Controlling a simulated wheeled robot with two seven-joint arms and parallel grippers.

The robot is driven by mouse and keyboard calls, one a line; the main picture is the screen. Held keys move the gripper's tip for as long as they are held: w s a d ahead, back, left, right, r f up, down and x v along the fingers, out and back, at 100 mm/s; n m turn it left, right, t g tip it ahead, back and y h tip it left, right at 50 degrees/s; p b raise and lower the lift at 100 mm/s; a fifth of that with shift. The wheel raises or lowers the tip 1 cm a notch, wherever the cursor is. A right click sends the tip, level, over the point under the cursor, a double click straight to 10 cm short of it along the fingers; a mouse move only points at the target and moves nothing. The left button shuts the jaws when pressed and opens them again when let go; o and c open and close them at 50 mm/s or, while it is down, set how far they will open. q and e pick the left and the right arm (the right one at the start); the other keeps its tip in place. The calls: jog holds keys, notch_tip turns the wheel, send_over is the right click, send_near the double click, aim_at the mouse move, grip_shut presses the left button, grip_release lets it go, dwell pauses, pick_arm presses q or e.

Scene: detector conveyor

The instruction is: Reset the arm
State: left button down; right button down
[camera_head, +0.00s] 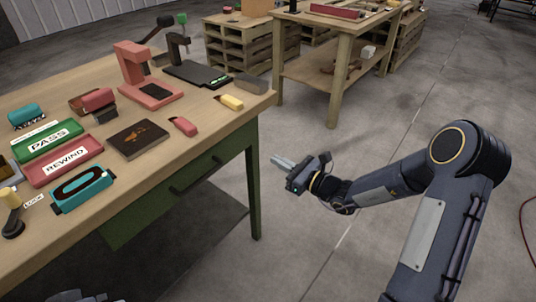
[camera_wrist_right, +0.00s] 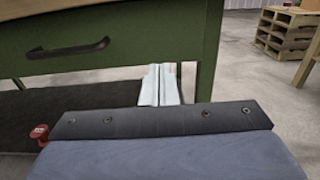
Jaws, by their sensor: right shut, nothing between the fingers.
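My right gripper (camera_head: 280,161) hangs in free air to the right of the workbench's front corner. Its fingers point left toward the bench. It is shut and empty. In the right wrist view its pale fingers (camera_wrist_right: 160,86) lie together in front of the green bench frame and touch nothing that I can see. My right arm reaches in from the right, bent at a dark round joint. My left gripper does not show; only a small dark part is at the bottom left edge of the head view.
The wooden workbench (camera_head: 215,128) holds a green PASS tray (camera_head: 65,132), a red REWIND tray (camera_head: 88,147), a red stand (camera_head: 133,66) and several small blocks. Its drawer handle (camera_wrist_right: 68,50) faces my gripper. Another table (camera_head: 340,62) and pallets stand behind. The floor around my right arm is clear.

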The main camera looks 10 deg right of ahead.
jog(key=s+a+r+n+g+y, duration=0.1)
jog(key=s+a+r+n+g, duration=0.3)
jog(key=s+n, duration=0.45)
jog(key=s+a+r+n+g+y, duration=0.1)
jog(key=s+a+r+n+g, duration=0.1)
jog(key=s+r+n+g, duration=0.55)
jog(key=s+d+f+n+t+h, duration=0.25)
jog(key=s+d+n+h, duration=0.25)
jog(key=s, duration=0.4)
jog(key=s+d+f+n+t+h, duration=0.1)
jog(key=s+d+f+n+h, duration=0.25)
jog(key=s+n, duration=0.4)
notch_tip(320, 180, up, 18)
jog(key=m+p, duration=0.1)
jog(key=p, duration=1.7)
jog(key=shift+s+d+r+m+g+h+p, duration=0.15)
jog(key=shift+s+r+m+g+h+p, duration=0.1)
jog(key=shift+s+m+g+h+p, duration=0.15)
